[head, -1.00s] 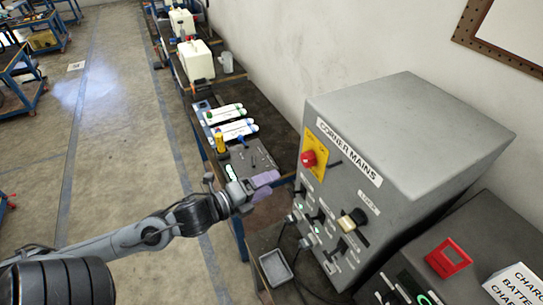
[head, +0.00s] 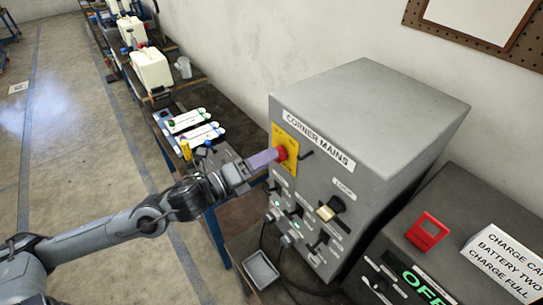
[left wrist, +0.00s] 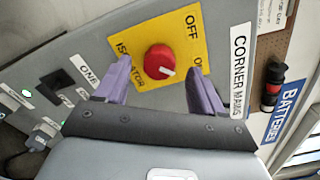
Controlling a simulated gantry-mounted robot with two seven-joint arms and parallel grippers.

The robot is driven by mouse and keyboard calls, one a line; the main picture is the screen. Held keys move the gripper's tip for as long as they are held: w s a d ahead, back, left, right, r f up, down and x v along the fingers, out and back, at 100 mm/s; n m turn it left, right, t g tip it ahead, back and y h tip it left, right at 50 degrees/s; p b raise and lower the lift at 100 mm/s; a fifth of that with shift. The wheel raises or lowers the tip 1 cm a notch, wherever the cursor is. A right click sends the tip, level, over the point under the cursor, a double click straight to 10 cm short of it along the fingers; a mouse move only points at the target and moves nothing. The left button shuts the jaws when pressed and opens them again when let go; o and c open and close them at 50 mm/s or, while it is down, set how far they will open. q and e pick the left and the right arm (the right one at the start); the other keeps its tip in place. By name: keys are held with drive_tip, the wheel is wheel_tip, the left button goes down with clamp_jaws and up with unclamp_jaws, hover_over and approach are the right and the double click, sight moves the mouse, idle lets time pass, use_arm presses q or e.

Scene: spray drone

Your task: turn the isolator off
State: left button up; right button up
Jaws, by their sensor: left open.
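The isolator is a red round knob (left wrist: 159,62) on a yellow plate (left wrist: 182,28) marked OFF and ON, on the grey CORNER MAINS box (head: 390,110). In the left wrist view the knob's white pointer line aims toward the ON lettering. My left gripper (left wrist: 160,85) is open, its two purple fingers on either side of the knob. I cannot tell whether they touch it. In the head view the left gripper (head: 264,160) reaches the knob from the left and partly hides the plate. My right gripper is not in view.
The box face also has a cream knob (head: 326,213), several switches and plugged cables. A small grey tray (head: 262,268) lies below it.

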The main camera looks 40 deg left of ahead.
use_arm(q)
drive_tip(key=shift+x, duration=1.4)
drive_tip(key=c, duration=1.1)
drive_tip(key=shift+o, duration=0.2)
drive_tip(key=shift+f+n+p, duration=0.2)
drive_tip(key=shift+n+p, duration=8.3)
drive_tip(key=shift+n, duration=0.5)
drive_tip(key=shift+f, duration=0.1)
